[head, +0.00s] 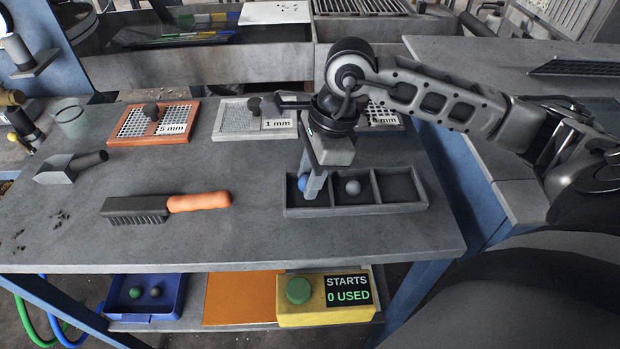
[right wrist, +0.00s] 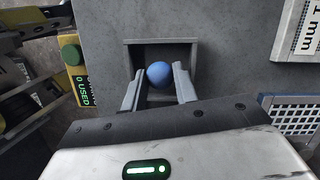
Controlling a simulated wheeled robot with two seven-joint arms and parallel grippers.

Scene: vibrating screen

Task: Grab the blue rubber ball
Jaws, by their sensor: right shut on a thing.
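The blue rubber ball (head: 302,183) is in the left compartment of a grey three-part tray (head: 355,210). My right gripper (head: 313,186) reaches down into that compartment and partly covers the ball. In the right wrist view the ball (right wrist: 159,74) sits between the tips of the two fingers of my right gripper (right wrist: 159,80), which are shut on it. The ball still appears low, within the compartment walls. My left gripper is not in view.
A grey ball (head: 353,187) lies in the middle compartment. An orange-handled brush (head: 165,207), a scoop (head: 70,167) and a 5 mm screen (head: 152,122) lie to the left. A 1 mm screen (head: 256,118) is behind. The bench front is clear.

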